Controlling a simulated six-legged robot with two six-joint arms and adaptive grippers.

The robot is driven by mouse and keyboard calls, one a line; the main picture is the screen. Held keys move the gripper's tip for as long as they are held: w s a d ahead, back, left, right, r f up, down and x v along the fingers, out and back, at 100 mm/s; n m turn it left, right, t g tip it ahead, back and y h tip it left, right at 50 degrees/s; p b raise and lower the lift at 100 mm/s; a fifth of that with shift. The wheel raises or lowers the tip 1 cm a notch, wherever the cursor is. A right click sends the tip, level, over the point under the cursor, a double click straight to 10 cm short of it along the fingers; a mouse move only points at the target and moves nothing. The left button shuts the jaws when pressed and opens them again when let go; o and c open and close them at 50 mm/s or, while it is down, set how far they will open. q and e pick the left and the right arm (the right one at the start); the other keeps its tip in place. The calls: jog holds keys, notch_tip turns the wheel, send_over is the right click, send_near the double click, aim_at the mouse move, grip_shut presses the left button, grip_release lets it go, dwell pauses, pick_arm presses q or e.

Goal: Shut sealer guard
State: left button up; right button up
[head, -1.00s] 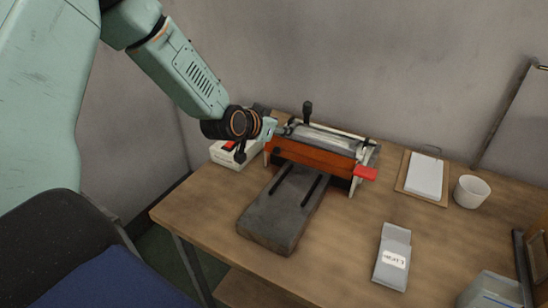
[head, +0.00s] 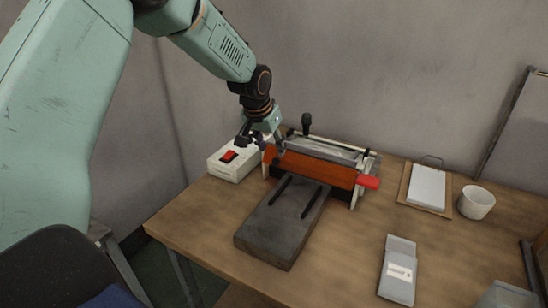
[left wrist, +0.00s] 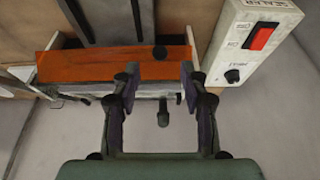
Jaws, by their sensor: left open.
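The sealer (head: 345,152) stands at the back of the table. Its orange guard (head: 318,166) spans the front, with a red tab (head: 369,182) at its right end. I cannot tell the guard's exact angle. My left gripper (head: 265,143) is over the sealer's left end, pointing down. In the left wrist view the gripper (left wrist: 158,78) is open and empty. The orange guard (left wrist: 90,66) lies beyond its fingertips there; contact is unclear. My right gripper is not in view.
A white control box (head: 234,164) with a red switch sits left of the sealer, close to my gripper. A grey slab (head: 275,232) lies in front. A grey packet (head: 397,277), a clipboard (head: 427,188) and a white cup (head: 476,202) are at the right.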

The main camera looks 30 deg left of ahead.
aim_at(276, 160)
pick_arm(q)
jog(key=x, duration=0.5)
jog(key=shift+w+f+b, duration=0.1)
jog(key=shift+f+b, duration=0.1)
jog(key=shift+b, duration=0.1)
jog(key=shift+c, duration=0.5)
grip_shut()
